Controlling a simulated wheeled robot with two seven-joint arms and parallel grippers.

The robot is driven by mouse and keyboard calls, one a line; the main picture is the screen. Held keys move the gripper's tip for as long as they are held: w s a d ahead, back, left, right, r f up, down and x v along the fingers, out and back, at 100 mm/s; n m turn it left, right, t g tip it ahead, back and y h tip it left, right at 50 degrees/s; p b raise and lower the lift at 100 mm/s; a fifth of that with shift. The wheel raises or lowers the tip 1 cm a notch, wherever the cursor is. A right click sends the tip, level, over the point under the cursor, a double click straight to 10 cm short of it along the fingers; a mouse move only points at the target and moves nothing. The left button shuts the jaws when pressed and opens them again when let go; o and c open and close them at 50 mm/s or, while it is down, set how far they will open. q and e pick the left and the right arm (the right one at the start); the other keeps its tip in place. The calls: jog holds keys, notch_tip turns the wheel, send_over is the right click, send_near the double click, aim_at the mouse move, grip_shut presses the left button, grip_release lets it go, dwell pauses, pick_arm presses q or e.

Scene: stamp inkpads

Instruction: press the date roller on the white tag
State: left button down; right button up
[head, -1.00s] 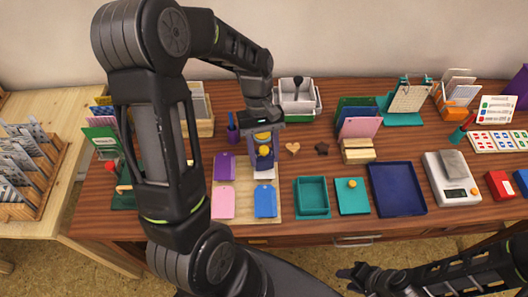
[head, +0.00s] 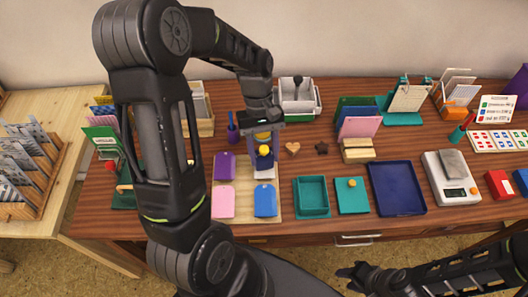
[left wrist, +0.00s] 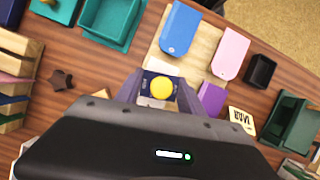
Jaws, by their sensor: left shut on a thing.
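My left gripper (head: 263,152) is shut on the date roller (left wrist: 150,76), a dark blue piece with a round yellow knob that shows between the fingers in the left wrist view. In the head view the roller is upright over the white tag (head: 264,174), which it partly covers. I cannot tell whether the roller touches the tag. My right gripper (head: 355,275) is low at the front, away from the tags, and too small and dark to tell open from shut.
A purple tag (head: 224,166), a pink tag (head: 222,202) and a blue tag (head: 265,201) lie around the white tag on a pale board (head: 243,190). A teal tray (head: 311,210) and a teal inkpad (head: 352,196) are to the right.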

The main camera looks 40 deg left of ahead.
dwell(0.4)
pick_arm(q)
notch_tip(320, 180, up, 7)
jog(key=p, duration=0.6)
dwell(0.8)
